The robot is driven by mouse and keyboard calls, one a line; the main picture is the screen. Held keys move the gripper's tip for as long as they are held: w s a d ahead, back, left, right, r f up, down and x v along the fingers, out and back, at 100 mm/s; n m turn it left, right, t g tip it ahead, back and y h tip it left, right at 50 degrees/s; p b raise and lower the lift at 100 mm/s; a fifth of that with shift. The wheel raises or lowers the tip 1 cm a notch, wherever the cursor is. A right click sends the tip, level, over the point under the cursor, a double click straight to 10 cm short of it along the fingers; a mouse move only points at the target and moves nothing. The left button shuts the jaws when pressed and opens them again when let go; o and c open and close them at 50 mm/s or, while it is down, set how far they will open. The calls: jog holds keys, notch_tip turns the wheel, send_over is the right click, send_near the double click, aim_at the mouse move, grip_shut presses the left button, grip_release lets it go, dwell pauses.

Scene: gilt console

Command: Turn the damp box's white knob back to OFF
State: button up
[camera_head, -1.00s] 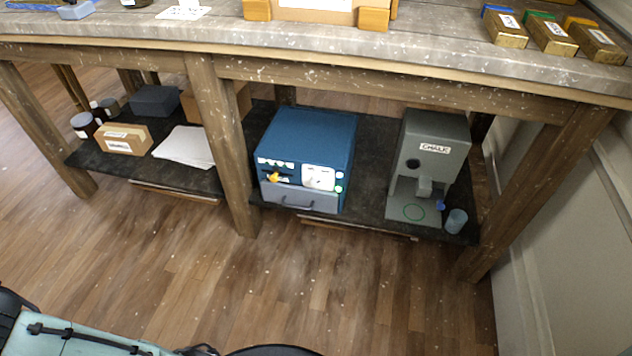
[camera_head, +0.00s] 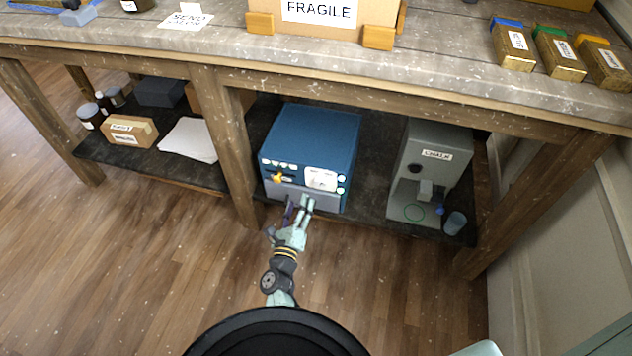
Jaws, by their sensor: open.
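The damp box appears to be the blue box (camera_head: 316,135) on the lower shelf. Its front has a yellow knob (camera_head: 279,177) at the left, a white dial plate (camera_head: 322,179) at the right and a grey drawer front below. The white knob seems to be on the white plate, but its outline and pointing are too small to tell. My gripper (camera_head: 299,204) is open and empty. It is in front of the drawer, below and left of the white plate, and hides part of the drawer front.
A grey CHALK machine (camera_head: 438,155) with a small cup (camera_head: 455,222) stands to the right. A wooden table leg (camera_head: 232,150) is close on the left. The tabletop (camera_head: 420,62) overhangs the shelf. The floor in front is clear.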

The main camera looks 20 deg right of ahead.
aim_at(319, 185)
notch_tip(319, 185, down, 3)
jog(key=s+d+m+g, duration=0.1)
jog(key=s+d, duration=0.1)
jog(key=d, duration=0.1)
jog(key=shift+h, duration=0.4)
jog(key=b+x, duration=0.2)
jog(key=x, duration=0.8)
jog(key=shift+w, duration=0.1)
jog(key=shift+c, duration=0.3)
jog(key=c, duration=1.1)
